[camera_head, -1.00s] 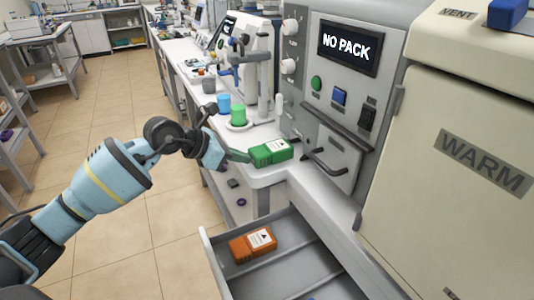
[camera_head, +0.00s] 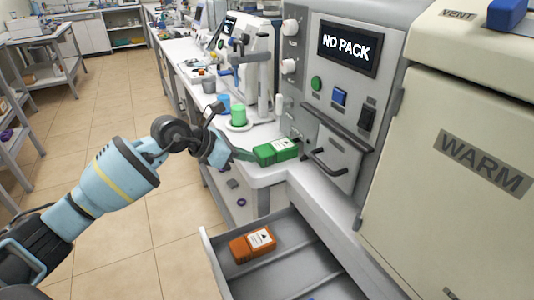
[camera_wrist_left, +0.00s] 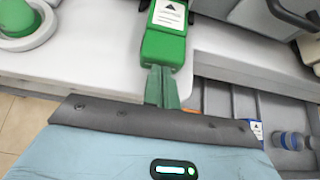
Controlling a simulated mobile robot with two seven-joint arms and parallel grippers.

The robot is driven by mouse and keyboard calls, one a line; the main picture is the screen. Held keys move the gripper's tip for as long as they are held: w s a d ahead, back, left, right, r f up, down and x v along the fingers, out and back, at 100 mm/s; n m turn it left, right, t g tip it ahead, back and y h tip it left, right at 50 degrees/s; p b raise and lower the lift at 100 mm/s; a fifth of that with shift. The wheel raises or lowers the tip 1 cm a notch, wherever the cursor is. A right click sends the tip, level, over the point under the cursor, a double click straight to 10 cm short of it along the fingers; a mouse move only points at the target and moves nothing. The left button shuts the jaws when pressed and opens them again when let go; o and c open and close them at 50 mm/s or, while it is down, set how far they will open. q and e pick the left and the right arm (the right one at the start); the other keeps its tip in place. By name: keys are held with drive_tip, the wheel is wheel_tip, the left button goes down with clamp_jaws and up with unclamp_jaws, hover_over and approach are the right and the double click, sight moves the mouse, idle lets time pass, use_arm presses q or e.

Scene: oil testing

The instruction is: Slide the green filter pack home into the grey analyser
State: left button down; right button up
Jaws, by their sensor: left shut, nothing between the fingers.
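The green filter pack (camera_head: 270,154) lies flat on the white bench top, with a white label on it. Its far end is close to the lower front of the grey analyser (camera_head: 305,88); I cannot tell whether it has entered an opening. The analyser's screen reads NO PACK. My left gripper (camera_head: 250,157) is shut and empty, its green fingertips at the near end of the pack. In the left wrist view the closed fingers (camera_wrist_left: 161,72) meet the end of the pack (camera_wrist_left: 163,47), in line with it. My right gripper is not in view.
An open grey drawer (camera_head: 215,262) below holds an orange pack (camera_head: 252,244). A green cup (camera_head: 239,114) and a blue cup (camera_head: 224,102) stand farther back on the bench. A handle (camera_head: 329,164) sticks out right of the pack. A cream WARM cabinet (camera_head: 450,110) stands at right.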

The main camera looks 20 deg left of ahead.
sight(267, 149)
use_arm(q)
drive_tip(key=shift+w+d, duration=0.2)
drive_tip(key=shift+w, duration=0.05)
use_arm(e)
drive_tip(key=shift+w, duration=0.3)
use_arm(q)
drive_tip(key=shift+w+d, duration=0.25)
drive_tip(key=shift+w+d, duration=0.35)
drive_tip(key=shift+w, duration=0.05)
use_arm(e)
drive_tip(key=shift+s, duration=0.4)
use_arm(q)
drive_tip(key=shift+w+d, duration=0.2)
drive_tip(key=shift+w+d+f, duration=0.1)
drive_tip(key=shift+w+d, duration=0.4)
drive_tip(key=shift+w, duration=0.1)
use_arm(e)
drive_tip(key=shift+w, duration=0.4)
use_arm(q)
drive_tip(key=shift+w+d, duration=0.3)
drive_tip(key=shift+w, duration=0.1)
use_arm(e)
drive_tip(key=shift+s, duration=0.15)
use_arm(q)
drive_tip(key=shift+w+d, duration=0.2)
drive_tip(key=shift+d, duration=0.1)
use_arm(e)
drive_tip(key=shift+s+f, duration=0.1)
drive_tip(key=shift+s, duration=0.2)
